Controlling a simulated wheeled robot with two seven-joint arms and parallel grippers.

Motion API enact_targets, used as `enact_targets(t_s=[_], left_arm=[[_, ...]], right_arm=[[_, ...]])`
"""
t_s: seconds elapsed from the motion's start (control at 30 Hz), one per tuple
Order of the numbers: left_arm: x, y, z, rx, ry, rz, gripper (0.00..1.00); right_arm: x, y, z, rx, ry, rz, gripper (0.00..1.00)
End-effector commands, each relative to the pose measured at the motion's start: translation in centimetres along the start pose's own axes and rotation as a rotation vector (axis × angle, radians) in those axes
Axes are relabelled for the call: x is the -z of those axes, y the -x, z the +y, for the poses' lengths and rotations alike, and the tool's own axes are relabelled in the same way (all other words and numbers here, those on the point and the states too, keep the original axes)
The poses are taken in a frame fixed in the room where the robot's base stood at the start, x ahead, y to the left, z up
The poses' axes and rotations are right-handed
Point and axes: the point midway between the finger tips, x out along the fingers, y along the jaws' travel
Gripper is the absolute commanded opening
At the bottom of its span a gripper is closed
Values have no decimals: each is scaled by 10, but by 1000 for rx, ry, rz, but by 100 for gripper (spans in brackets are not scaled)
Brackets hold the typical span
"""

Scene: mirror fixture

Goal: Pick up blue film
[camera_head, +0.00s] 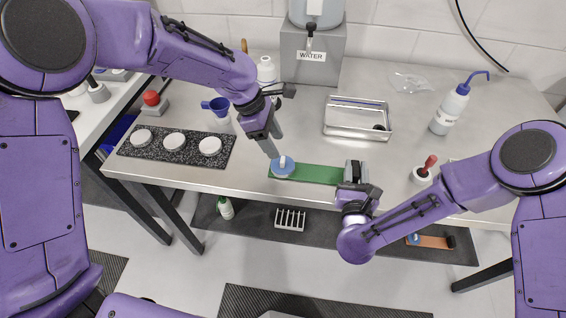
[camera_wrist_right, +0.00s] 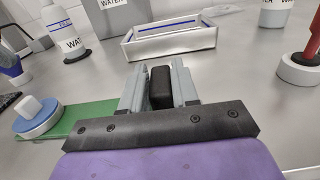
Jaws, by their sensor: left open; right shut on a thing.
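A thin blue strip (camera_head: 357,103) shows along the back inside of the metal tray (camera_head: 328,128). It also shows in the right wrist view (camera_wrist_right: 168,23). I cannot tell if it is the blue film. A blue disc (camera_head: 283,172) with a white knob sits on the left end of the green board (camera_head: 320,174); it shows in the right wrist view (camera_wrist_right: 38,125) too. My left gripper (camera_head: 272,148) is open, its fingers just above or beside the disc. My right gripper (camera_wrist_right: 160,80) is shut on a black block (camera_wrist_right: 161,88) at the board's right end.
A dark speckled slab (camera_head: 191,159) with white round pieces lies at left, near a blue cup (camera_head: 216,106). A grey water tank (camera_head: 313,50) stands behind. A wash bottle (camera_head: 449,110) and a red-handled tool (camera_head: 427,168) stand at right. The bench's front edge is close to the board.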

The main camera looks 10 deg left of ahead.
Motion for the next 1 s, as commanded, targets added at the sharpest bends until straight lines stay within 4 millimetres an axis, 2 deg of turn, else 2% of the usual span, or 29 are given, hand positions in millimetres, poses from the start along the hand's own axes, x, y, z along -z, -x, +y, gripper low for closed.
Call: enact_targets(t_s=[0.33,0.43,0.6,0.63,0.8,1.0], left_arm=[[3,-52,-4,1,-2,1,57],[3,-59,-4,0,-2,0,57],[3,-59,-4,-1,-3,0,57],[3,-59,-4,-1,-3,0,54],[3,-58,-4,-1,-3,0,0],[3,-58,-4,-1,-3,0,0]], right_arm=[[0,0,0,1,0,1,0],[0,0,0,1,0,1,0],[0,0,0,1,0,1,0],[0,0,0,1,0,1,0],[0,0,0,1,0,1,0],[1,0,0,0,0,1,0]])
